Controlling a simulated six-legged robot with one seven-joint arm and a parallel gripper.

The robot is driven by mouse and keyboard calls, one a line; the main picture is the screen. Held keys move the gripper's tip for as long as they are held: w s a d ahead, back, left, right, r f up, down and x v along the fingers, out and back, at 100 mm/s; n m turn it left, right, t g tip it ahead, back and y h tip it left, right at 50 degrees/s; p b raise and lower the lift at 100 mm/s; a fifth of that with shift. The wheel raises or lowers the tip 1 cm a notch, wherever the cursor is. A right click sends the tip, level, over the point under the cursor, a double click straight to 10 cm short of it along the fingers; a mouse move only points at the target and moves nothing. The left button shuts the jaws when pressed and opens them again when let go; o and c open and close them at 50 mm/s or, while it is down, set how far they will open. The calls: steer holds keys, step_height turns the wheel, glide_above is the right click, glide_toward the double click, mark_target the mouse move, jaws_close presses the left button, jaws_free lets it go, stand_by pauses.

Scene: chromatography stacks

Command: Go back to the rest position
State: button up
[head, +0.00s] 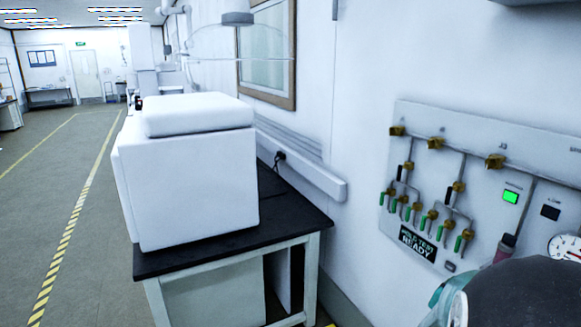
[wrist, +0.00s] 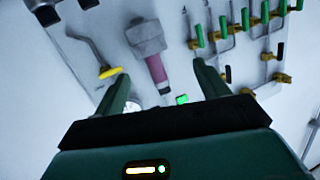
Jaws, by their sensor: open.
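My gripper (wrist: 161,70) shows in the wrist view with its two green fingers spread apart and nothing held between them. A grey fitting with a dark pink handle (wrist: 156,68) appears between the fingers, on the panel behind them; I cannot tell how far away it is. The wall panel (head: 465,146) stands at the right in the head view, with brass valves, several green handles and a lit green indicator (head: 510,197). The indicator also shows in the wrist view (wrist: 182,99). In the head view my arm fills the lower right corner and the gripper's fingers cannot be made out.
A white instrument (head: 195,190) stands on a black-topped bench (head: 290,232) left of the panel. A round gauge (head: 566,247) is at the panel's right edge. A yellow lever (wrist: 110,72) shows at left in the wrist view. The floor (head: 65,175) at the left is open.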

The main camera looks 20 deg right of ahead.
steer(key=w+a+r+n+t+y, duration=0.1)
steer(key=w+a+n+y, duration=0.25)
steer(key=a, duration=0.45)
steer(key=w+a+r+n+t+y, duration=0.2)
steer(key=a+y, duration=0.2)
steer(key=a, duration=0.5)
steer(key=w+a+r+n+t+y, duration=0.1)
steer(key=w+a+n+y, duration=0.2)
steer(key=a, duration=0.5)
steer(key=s+a+r+n+g+y, duration=0.2)
steer(key=s+a+n+g+y, duration=0.2)
steer(key=s+a, duration=1)
steer(key=shift+s+a+n+g, duration=0.25)
steer(key=shift+a+n+g, duration=0.2)
steer(key=shift+n, duration=0.4)
steer(key=shift+r, duration=0.15)
